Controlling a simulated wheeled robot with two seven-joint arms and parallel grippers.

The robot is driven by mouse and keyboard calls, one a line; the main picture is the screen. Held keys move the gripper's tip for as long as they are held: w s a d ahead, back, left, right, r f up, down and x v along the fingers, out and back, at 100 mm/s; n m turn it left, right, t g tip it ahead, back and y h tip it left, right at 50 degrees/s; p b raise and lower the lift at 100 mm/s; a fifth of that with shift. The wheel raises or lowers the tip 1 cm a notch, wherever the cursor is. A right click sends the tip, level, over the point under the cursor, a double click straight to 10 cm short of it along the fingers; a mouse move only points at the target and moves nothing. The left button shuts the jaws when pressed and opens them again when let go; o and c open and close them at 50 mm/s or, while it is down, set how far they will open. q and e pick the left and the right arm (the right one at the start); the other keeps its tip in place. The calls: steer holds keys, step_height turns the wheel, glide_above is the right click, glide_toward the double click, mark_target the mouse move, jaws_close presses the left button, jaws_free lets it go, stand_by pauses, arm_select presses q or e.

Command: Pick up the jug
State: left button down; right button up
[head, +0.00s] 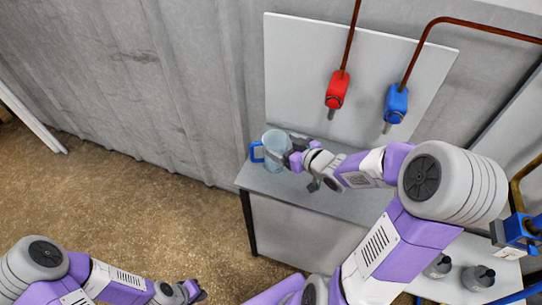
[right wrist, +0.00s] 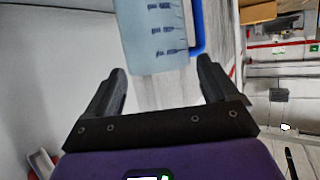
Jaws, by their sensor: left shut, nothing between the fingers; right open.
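The jug (head: 274,143) is translucent pale blue with a blue handle (head: 257,152). It stands near the left end of a grey worktop, with its handle to the left. My right gripper (head: 289,158) is open just right of the jug, with its fingers pointing toward it. In the right wrist view the jug (right wrist: 158,38), with dark scale marks, shows ahead between the two fingertips of the gripper (right wrist: 162,68); its top is cut off. I cannot tell whether a finger touches it. My left gripper (head: 197,293) is shut and empty, low over the floor.
The worktop (head: 300,188) stands against a grey wall. A red tap (head: 337,90) and a blue tap (head: 396,104) hang from pipes on a panel above it. Grey weight-like objects (head: 478,277) stand at lower right. The floor (head: 150,215) at left is clear.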

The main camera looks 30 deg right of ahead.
mark_target(268, 137)
steer(key=b+x, duration=0.2)
steer(key=x, duration=0.4)
steer(key=shift+w+d+f+b, duration=0.1)
steer(key=shift+f+b, duration=0.05)
steer(key=shift+b, duration=0.2)
steer(key=c, duration=1.1)
